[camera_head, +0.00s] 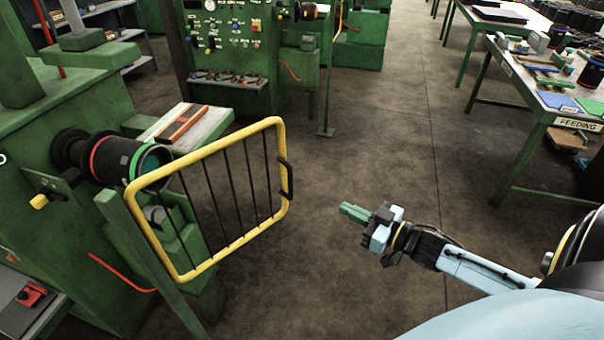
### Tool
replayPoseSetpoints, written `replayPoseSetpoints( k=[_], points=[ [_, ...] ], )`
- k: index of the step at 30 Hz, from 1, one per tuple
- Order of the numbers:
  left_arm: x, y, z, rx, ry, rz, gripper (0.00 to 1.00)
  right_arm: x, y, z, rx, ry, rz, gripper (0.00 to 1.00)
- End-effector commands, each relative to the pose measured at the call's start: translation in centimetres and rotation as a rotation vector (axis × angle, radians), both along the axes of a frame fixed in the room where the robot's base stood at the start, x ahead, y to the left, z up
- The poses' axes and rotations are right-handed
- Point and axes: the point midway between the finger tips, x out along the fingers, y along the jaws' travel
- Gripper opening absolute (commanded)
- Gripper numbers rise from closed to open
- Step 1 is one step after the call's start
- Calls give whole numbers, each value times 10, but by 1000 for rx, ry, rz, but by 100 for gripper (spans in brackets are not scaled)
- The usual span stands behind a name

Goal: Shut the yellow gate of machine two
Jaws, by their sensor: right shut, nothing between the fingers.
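The yellow gate (207,262) is a yellow tube frame with dark vertical bars. It is hinged on a green post (150,262) beside the green machine (40,140) at the left. The gate stands swung out from the machine over the floor, with a gap behind it. A black handle (286,179) is on its right edge. My right gripper (350,211) is shut and empty, its green fingers pointing left toward the gate. It is apart from the gate, to the right of the handle. My left gripper is not in view.
The machine's black cylinder with red and green rings (110,158) lies behind the gate. Another green machine with a control panel (228,40) stands at the back. A table marked FEEDING (579,124) is at the right. The floor between is clear.

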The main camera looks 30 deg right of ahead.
Motion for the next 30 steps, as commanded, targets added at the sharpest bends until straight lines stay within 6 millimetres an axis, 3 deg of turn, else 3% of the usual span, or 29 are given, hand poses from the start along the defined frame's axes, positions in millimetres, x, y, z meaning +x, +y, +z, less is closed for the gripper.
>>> replayPoseSetpoints(
  k=[5,22,30],
  points=[
    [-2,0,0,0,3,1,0,14,7,6,6,-13,11,0],
    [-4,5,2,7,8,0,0,106,41,5,4,-11,7,0],
    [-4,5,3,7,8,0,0,129,50,3,3,-8,7,0]
  ],
)
